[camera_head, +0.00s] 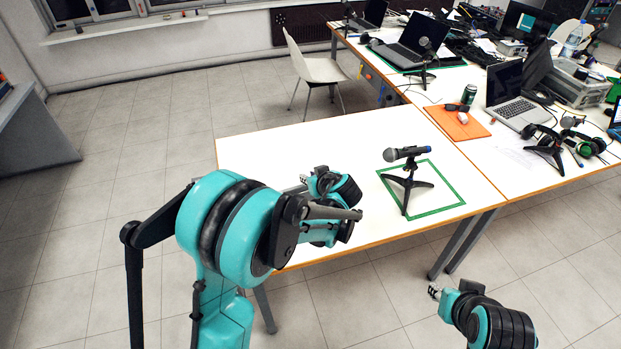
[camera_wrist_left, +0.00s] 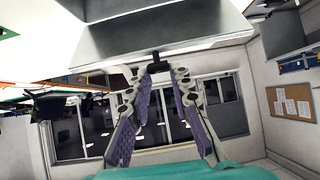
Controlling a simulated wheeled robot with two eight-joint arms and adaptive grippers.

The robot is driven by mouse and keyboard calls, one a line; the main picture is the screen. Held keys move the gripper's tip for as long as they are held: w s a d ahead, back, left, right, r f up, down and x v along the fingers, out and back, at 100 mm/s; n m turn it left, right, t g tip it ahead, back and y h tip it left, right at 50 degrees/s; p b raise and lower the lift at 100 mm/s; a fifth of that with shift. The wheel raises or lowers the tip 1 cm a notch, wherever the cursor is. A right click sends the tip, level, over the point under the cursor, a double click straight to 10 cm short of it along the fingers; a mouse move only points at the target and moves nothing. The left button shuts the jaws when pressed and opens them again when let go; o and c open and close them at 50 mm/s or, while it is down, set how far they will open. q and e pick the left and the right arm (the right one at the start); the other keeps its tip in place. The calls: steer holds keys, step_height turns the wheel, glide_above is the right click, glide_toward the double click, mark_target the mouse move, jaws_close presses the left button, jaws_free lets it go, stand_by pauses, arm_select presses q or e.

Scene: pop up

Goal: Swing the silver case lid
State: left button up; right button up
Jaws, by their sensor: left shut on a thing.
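The silver case (camera_wrist_left: 160,30) fills the top of the left wrist view as a broad grey panel with a pale lower edge. A small black tab (camera_wrist_left: 157,58) sticks out at that edge. My left gripper (camera_wrist_left: 159,70) has both fingertips closed in on this tab, with its purple-padded fingers spreading below. In the head view the case is not clearly seen, and my left arm covers the near left of the table. My right gripper (camera_head: 433,292) is at the bottom right, off the table's front edge, with nothing seen near it; its fingers are too small to read.
A microphone on a tripod (camera_head: 407,178) stands inside a green tape outline on the white table (camera_head: 250,155). An orange mat (camera_head: 455,124), laptops and headphones are on the tables to the right. A white chair (camera_head: 318,70) stands behind. The table's back left is clear.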

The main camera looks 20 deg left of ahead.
arm_select(q)
steer(key=shift+w+a+r, duration=0.25)
steer(key=shift+w+a, duration=0.25)
steer(key=shift+w, duration=0.1)
steer(key=shift+w+a+r, duration=0.2)
steer(key=shift+w+a, duration=0.25)
steer(key=shift+w, duration=0.15)
steer(key=shift+w+a+r, duration=0.25)
steer(key=shift+w+a, duration=0.85)
steer(key=shift+w, duration=0.2)
steer(key=shift+w+a+r, duration=0.1)
steer(key=shift+w+a, duration=1)
steer(key=shift+w, duration=0.3)
